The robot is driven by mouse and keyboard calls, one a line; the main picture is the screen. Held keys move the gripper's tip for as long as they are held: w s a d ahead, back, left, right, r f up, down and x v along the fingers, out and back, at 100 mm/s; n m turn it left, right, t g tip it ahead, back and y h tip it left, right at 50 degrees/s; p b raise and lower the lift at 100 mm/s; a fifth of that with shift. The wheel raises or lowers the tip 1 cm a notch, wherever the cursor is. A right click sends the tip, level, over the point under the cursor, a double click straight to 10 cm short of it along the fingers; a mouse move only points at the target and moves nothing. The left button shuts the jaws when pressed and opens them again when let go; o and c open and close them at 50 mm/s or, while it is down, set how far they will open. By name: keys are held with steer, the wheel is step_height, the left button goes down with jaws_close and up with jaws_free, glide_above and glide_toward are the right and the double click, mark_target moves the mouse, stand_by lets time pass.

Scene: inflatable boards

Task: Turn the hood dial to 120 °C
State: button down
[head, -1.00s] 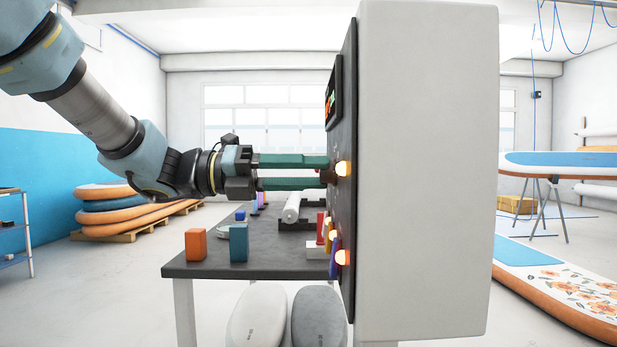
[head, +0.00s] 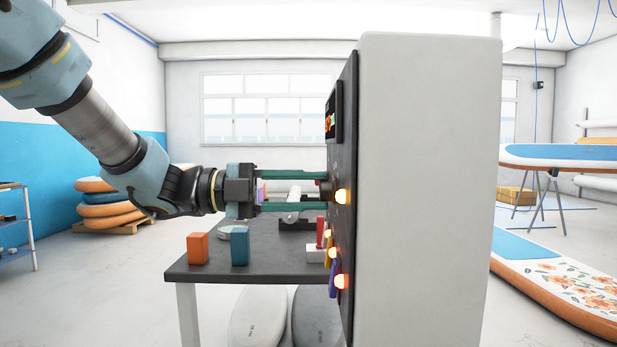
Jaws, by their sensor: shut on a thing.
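The hood is a tall light grey box (head: 430,180) with a dark control panel (head: 350,120) on its left side, seen almost edge-on. A small display with red and green marks (head: 330,124) sits high on the panel, too oblique to read. My gripper (head: 322,191) reaches the panel from the left with its long green fingers level, one above the other. It is shut on the dark dial (head: 328,190) at the panel face. The dial's scale and pointer cannot be read from here.
A dark table (head: 215,272) behind carries an orange block (head: 198,248), a teal block (head: 240,246) and a white roll (head: 294,204).

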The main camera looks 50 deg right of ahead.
steer(key=n+p, duration=1.1)
steer(key=shift+w+r+p, duration=0.1)
steer(key=shift+r+p, duration=0.05)
steer(key=shift+p, duration=0.2)
steer(key=shift+n, duration=0.4)
steer(key=shift+c, duration=2.3)
jaws_free()
steer(key=b+v, duration=0.2)
steer(key=v, duration=0.8)
steer(key=shift+w+a, duration=0.25)
steer(key=shift+w, duration=0.05)
